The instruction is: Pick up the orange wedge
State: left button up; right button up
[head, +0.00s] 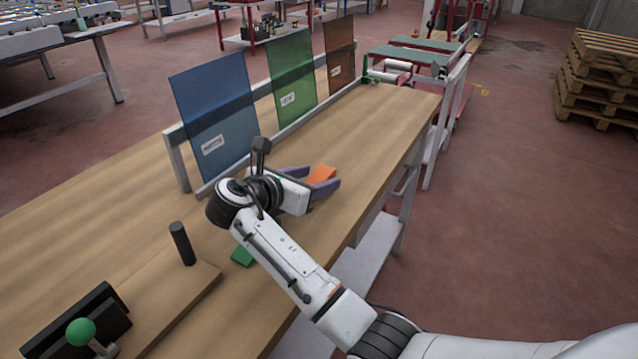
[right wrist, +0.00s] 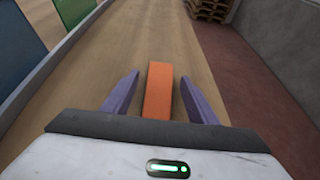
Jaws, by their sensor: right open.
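The orange wedge (head: 321,175) lies on the wooden workbench (head: 395,110) in the head view. It also shows in the right wrist view (right wrist: 158,91), standing out between the two purple fingers. My right gripper (head: 319,178) is open, with one finger on each side of the wedge. Part of the wedge's near end is hidden by the gripper body. My left gripper is not in view.
Blue (head: 214,115), green (head: 292,78) and brown (head: 339,55) glass panels stand in a rack behind my right gripper. A green block (head: 243,256) lies partly under my right arm. A black post (head: 182,243) and a green-knobbed fixture (head: 81,331) stand nearer. The bench beyond the wedge is clear.

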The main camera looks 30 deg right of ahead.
jog(key=shift+w+d+f, duration=0.1)
jog(key=shift+w+d, duration=0.05)
jog(key=shift+d, duration=0.15)
jog(key=c, duration=1.2)
